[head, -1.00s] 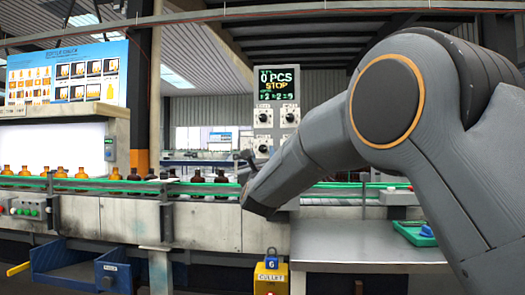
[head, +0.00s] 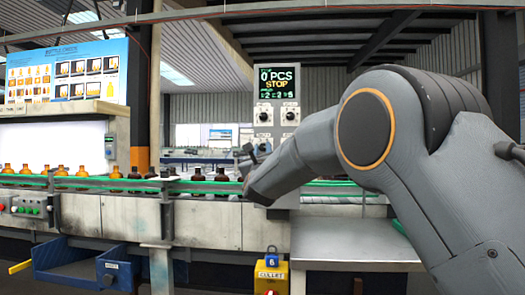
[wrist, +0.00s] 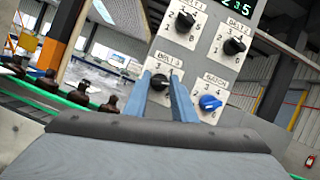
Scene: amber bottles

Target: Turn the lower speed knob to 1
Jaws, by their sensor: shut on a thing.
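The lower speed knob (wrist: 159,84) is black, on a white numbered plate on the grey control panel, lower left of the panel's knobs in the wrist view. My gripper (wrist: 161,77) has a finger on each side of this knob and is shut on it. The fingers partly cover its plate, and I cannot tell which number the knob points to. In the head view, my gripper (head: 250,155) is at the lower left of the panel (head: 276,92), and my wrist hides the lower part of it.
Two black knobs (wrist: 185,22) (wrist: 234,45) sit above, and a blue knob (wrist: 209,103) is close on the right. Brown bottles (head: 197,175) stand on the green-railed conveyor at the left. A grey table (head: 350,240) is at the right.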

